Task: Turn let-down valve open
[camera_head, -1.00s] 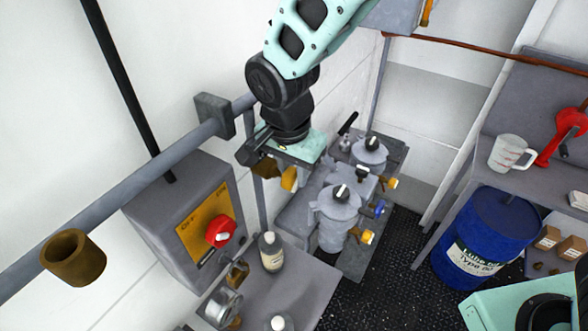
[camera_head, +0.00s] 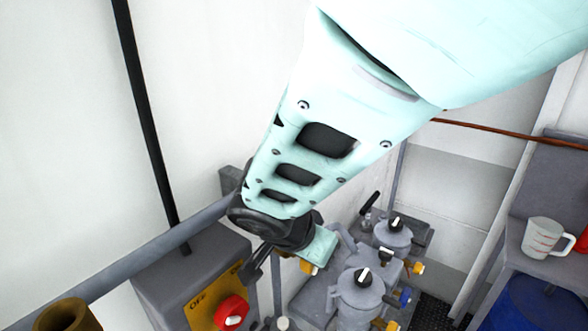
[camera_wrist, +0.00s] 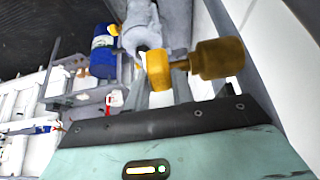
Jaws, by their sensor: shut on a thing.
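The let-down valve appears to be the yellow handle (camera_wrist: 158,70) with a brass-brown cylinder (camera_wrist: 218,58) beside it in the wrist view. My gripper (camera_wrist: 162,84) is shut on the yellow handle, its fingers partly hidden behind the dark edge of the hand. In the head view the yellow handle (camera_head: 308,267) shows only in part, just under the teal hand. My gripper's fingertips are hidden there by the hand and forearm. I cannot read the handle's exact turn angle.
Grey filter pots (camera_head: 360,290) with black-and-white knobs and small yellow and blue handles stand close right. A measuring jug (camera_head: 546,238) stands on the right shelf.

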